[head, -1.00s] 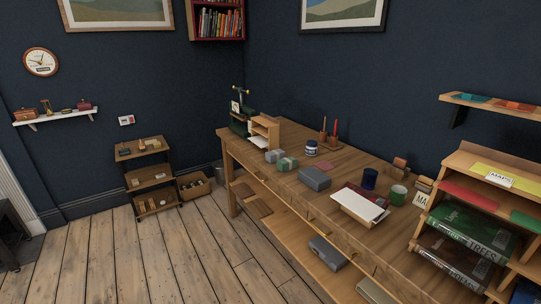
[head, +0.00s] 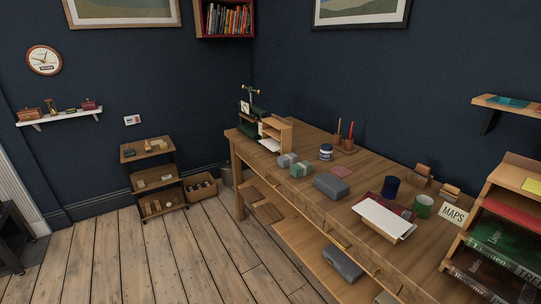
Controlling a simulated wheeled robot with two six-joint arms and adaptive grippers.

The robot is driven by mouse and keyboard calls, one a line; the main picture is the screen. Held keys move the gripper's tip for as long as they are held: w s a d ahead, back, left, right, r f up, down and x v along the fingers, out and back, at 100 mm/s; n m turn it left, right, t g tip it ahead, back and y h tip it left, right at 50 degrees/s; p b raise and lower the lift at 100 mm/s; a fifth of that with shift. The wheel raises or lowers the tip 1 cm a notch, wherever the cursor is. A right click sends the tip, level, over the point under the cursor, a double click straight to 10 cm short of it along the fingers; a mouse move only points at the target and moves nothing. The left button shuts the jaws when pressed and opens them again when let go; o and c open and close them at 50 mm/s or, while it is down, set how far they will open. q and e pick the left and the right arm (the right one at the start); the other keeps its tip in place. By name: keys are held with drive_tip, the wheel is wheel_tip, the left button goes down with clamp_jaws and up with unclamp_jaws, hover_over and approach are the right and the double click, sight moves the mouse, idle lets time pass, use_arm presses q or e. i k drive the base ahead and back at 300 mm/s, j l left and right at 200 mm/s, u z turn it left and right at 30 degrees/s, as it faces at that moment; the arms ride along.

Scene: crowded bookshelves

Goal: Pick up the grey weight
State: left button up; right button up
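No object can be named as the grey weight with certainty at this size. A dark grey box-like block (head: 332,186) lies on the wooden workbench (head: 300,215), near its front edge. A smaller light grey block (head: 287,160) lies farther back on the bench, beside a grey-green block with a pale band (head: 301,169). Another grey box (head: 342,263) lies on the shelf under the bench top. Neither of my grippers is in view.
A bookshelf unit (head: 525,172) is at right. A small cart (head: 152,178) stands by the far wall. The wooden floor (head: 150,255) left of the bench is clear.

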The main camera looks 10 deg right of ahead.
sight(286, 161)
drive_tip(key=i+j+u, duration=0.1)
drive_tip(key=i+u, duration=0.2)
drive_tip(key=i, duration=1.6)
drive_tip(key=i+z, duration=0.5)
drive_tip(key=i+j+z, duration=0.25)
drive_tip(key=z, duration=0.25)
drive_tip(key=i+j+z, duration=0.3)
drive_tip(key=z, duration=0.15)
